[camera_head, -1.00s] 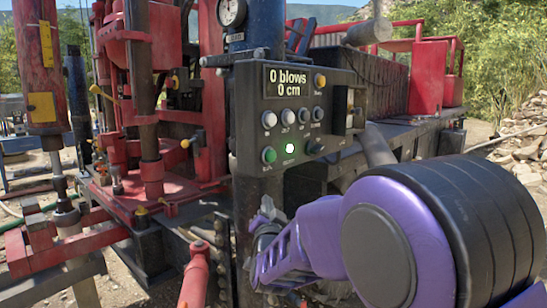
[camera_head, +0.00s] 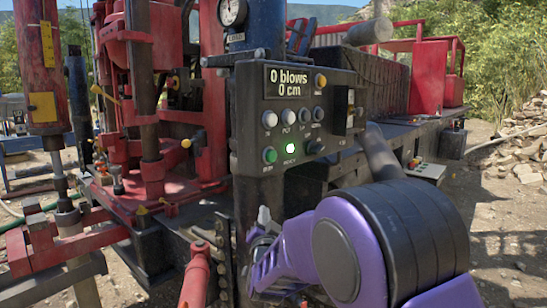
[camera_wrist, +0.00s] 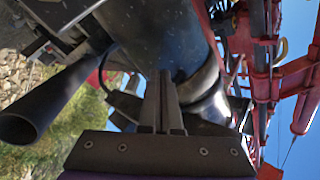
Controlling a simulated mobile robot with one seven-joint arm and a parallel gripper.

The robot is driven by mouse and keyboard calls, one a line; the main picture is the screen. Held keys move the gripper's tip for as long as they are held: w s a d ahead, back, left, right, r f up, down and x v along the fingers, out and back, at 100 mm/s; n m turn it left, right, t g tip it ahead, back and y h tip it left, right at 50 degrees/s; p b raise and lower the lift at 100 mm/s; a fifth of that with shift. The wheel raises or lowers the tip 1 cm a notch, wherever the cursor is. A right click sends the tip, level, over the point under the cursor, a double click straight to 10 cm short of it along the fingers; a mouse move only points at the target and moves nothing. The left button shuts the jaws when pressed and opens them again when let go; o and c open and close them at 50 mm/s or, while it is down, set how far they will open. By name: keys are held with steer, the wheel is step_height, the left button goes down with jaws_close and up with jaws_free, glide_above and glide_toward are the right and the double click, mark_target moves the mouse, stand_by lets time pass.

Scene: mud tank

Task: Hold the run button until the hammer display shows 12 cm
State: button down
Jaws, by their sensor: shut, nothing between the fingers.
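The black control panel (camera_head: 292,100) stands upright on a post in the middle of the head view. Its display (camera_head: 288,81) reads "0 blows" and "0 cm". The small labels are too blurred to tell surely which control is the run button. My gripper (camera_head: 264,215) is below the panel, apart from its buttons, pointing upward. In the wrist view its two fingers (camera_wrist: 160,98) are together and empty.
White buttons (camera_head: 269,120), a yellow button (camera_head: 320,80) and a black knob (camera_head: 314,147) share the panel. The red rig (camera_head: 205,90) rises at left. A red cylinder (camera_head: 196,275) stands low in front. A small box with buttons (camera_head: 427,170) is at right. A dark tube (camera_wrist: 35,110) crosses the wrist view.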

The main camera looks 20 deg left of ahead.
steer(key=shift+w+a+f, duration=0.4)
steer(key=shift+f, duration=0.4)
steer(key=shift+w+a+f, duration=0.35)
steer(key=shift+f, duration=0.5)
steer(key=shift+w+a+f, duration=0.4)
steer(key=shift+f, duration=0.4)
steer(key=shift+w+a, duration=0.3)
steer(key=shift+a, duration=0.4)
stand_by(4.9)
